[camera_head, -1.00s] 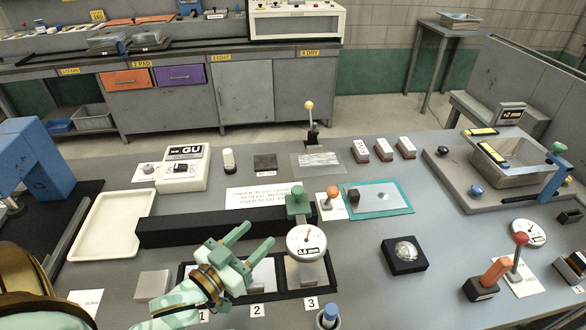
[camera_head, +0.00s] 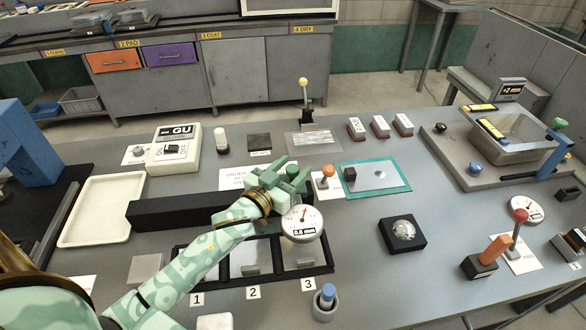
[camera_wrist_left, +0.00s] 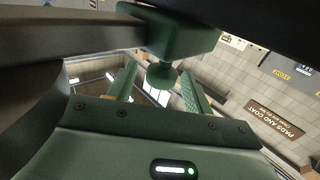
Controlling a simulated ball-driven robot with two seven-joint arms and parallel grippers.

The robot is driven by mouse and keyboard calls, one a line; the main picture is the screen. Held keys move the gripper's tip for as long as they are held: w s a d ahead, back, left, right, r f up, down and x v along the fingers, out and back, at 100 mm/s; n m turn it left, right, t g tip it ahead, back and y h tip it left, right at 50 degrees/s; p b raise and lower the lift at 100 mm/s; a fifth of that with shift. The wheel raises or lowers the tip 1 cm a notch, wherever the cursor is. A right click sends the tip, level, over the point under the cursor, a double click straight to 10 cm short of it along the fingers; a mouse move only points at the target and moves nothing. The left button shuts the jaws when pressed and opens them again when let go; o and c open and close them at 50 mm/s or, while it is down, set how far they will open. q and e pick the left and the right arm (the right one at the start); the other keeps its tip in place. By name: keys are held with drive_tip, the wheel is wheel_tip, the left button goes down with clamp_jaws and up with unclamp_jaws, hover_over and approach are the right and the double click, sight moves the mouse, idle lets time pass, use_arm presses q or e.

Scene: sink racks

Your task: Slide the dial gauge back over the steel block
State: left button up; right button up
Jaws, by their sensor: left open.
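The dial gauge (camera_head: 302,221), a round white dial with a small readout, hangs in front of the long black rail (camera_head: 180,211) above slot 3 of the black tray (camera_head: 268,285). A metal plate (camera_head: 301,258) lies in slot 3 and another (camera_head: 256,259) in slot 2; I cannot tell which piece is the steel block. My left gripper (camera_head: 292,174) is open at the gauge's green knob (camera_head: 293,170), partly hiding it. In the left wrist view the knob (camera_wrist_left: 162,76) shows between the two open fingers (camera_wrist_left: 160,88). My right gripper is out of view.
A grey block (camera_head: 147,268) lies left of the tray. A cup with a blue-topped tool (camera_head: 326,297) stands in front of slot 3. An orange-topped stick (camera_head: 328,174) stands close right of my gripper. A white tray (camera_head: 100,207) lies at left.

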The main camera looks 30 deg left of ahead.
use_arm(q)
drive_tip(key=shift+w, duration=0.35)
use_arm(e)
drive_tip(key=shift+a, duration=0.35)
